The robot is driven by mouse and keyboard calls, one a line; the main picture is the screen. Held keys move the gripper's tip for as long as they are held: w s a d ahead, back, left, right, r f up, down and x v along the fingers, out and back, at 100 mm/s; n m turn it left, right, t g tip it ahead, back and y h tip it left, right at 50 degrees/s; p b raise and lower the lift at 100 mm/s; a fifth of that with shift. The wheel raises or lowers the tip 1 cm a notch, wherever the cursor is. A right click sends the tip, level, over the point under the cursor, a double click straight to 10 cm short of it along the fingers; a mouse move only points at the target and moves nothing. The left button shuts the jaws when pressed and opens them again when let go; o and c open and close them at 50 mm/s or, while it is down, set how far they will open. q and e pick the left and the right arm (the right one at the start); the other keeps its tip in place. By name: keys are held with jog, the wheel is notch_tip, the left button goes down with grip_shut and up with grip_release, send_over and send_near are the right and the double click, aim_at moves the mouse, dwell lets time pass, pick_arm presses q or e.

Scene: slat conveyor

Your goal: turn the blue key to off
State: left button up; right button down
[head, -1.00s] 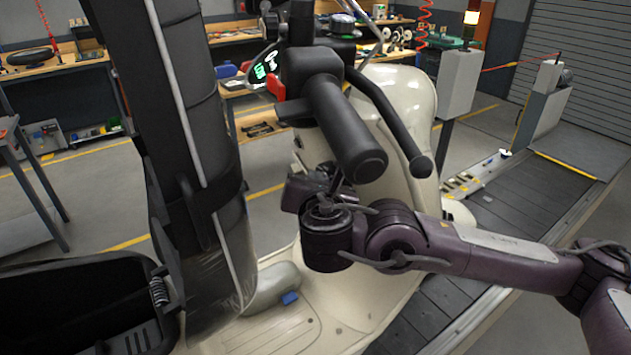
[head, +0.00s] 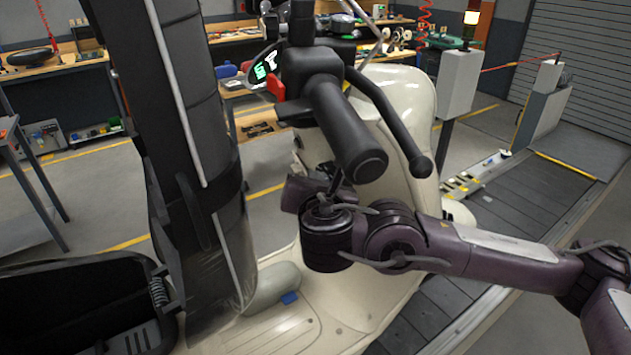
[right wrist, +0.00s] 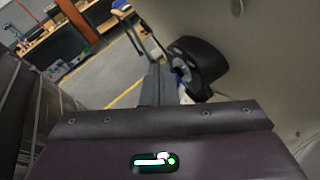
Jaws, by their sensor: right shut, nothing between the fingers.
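A cream scooter (head: 395,95) stands with its handlebar grip (head: 345,130) and front shield facing me. My right gripper (head: 304,190) is below the grip, against the inner side of the scooter, its fingertips hidden there. In the right wrist view its grey fingers (right wrist: 160,84) are shut and empty. They point toward a round black lock housing (right wrist: 203,66) with a grey ring, just to their right. Whether they touch it I cannot tell. My left gripper is out of view.
A black padded upright part (head: 185,130) fills the left of the head view. A brake lever (head: 395,125) extends beside the grip. A small blue piece (head: 289,297) is low on the scooter. A slatted conveyor (head: 520,195) runs at the right.

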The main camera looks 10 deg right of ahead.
jog(key=shift+a+f+b, duration=0.2)
jog(key=shift+f+b, duration=0.5)
jog(key=shift+f, duration=0.15)
dwell(1.1)
jog(key=shift+s+r, duration=0.1)
jog(key=shift+s, duration=0.1)
jog(key=d+r+p+v, duration=0.1)
jog(key=p+v, duration=0.2)
jog(key=v, duration=0.5)
jog(key=shift+w+a+r, duration=0.15)
jog(key=shift+a, duration=0.15)
dwell(0.4)
